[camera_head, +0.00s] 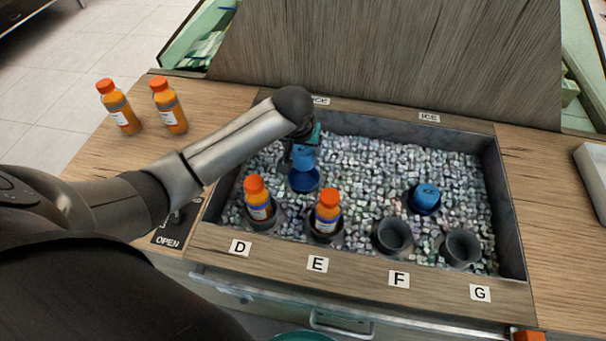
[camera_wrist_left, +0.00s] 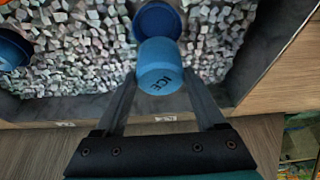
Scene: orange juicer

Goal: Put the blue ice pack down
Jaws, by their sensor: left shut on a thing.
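My left gripper (camera_head: 302,150) is shut on a blue ice pack (camera_head: 304,160). In the left wrist view the ice pack (camera_wrist_left: 160,68), marked ICE, sits between the two fingers. A dark blue round holder (camera_head: 303,181) is just below the pack in the head view. In the left wrist view the holder (camera_wrist_left: 157,20) lies just beyond the pack, and its opening is partly covered. I cannot tell whether pack and holder touch. A second blue ice pack (camera_head: 427,197) sits in another blue holder at the right. My right gripper is not in view.
The holders stand in a bin of ice cubes (camera_head: 370,160) with a dark rim. Juice bottles stand in cups D (camera_head: 258,199) and E (camera_head: 327,214). Cups F (camera_head: 392,236) and G (camera_head: 462,247) are empty. Two bottles (camera_head: 169,106) stand on the wooden counter at left.

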